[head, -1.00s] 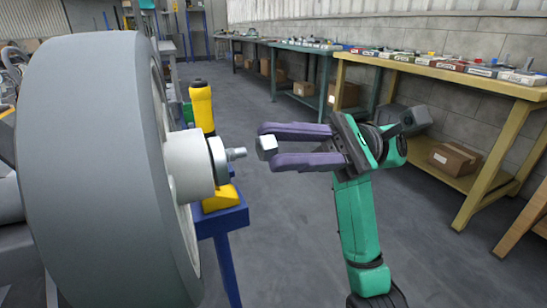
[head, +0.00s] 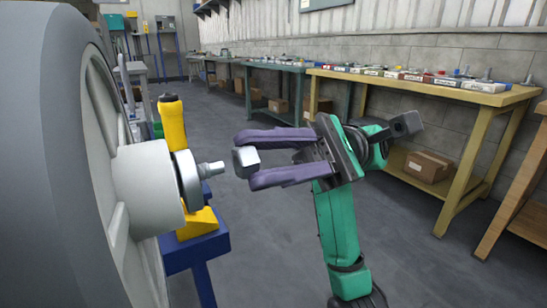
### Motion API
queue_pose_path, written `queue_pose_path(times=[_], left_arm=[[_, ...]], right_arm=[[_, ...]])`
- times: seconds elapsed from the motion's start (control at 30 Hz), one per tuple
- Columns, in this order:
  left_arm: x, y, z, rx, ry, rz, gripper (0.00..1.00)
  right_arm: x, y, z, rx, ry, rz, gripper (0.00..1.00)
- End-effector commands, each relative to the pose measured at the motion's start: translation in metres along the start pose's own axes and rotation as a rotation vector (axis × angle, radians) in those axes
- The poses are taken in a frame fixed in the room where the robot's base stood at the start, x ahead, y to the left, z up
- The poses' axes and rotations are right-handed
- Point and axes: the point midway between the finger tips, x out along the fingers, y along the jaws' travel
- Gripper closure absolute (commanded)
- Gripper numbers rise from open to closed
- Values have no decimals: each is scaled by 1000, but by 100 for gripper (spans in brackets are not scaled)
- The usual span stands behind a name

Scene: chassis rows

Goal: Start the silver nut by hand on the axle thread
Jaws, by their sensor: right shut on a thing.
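The silver nut (head: 246,161) is between the tips of my right gripper (head: 247,160), whose purple fingers are shut on it. The nut is a pale six-sided block. The axle thread (head: 210,169) is a short grey stud that sticks out to the right from the dark ring and white hub (head: 148,190) of a big grey wheel. The nut is to the right of the stud's tip and slightly higher in the picture, with a small gap between them. The thread is bare. My left gripper is not in view.
The grey wheel (head: 50,180) fills the left side. A yellow tool (head: 173,122) stands behind the hub, on a blue stand (head: 200,248). A yellow-framed bench (head: 400,83) with labelled boxes runs along the right wall. The floor between is clear.

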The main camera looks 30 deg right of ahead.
Motion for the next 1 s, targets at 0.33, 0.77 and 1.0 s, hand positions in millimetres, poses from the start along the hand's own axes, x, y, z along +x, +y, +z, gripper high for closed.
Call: queue_pose_path(times=[0.33, 0.77, 1.0], left_arm=[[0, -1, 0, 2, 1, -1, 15], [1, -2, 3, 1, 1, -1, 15], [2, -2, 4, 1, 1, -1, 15]], right_arm=[[2, 0, -1, 1, 0, 0, 100], [10, 0, -4, 1, 0, -1, 100], [14, 0, -6, 0, 0, 1, 100]])
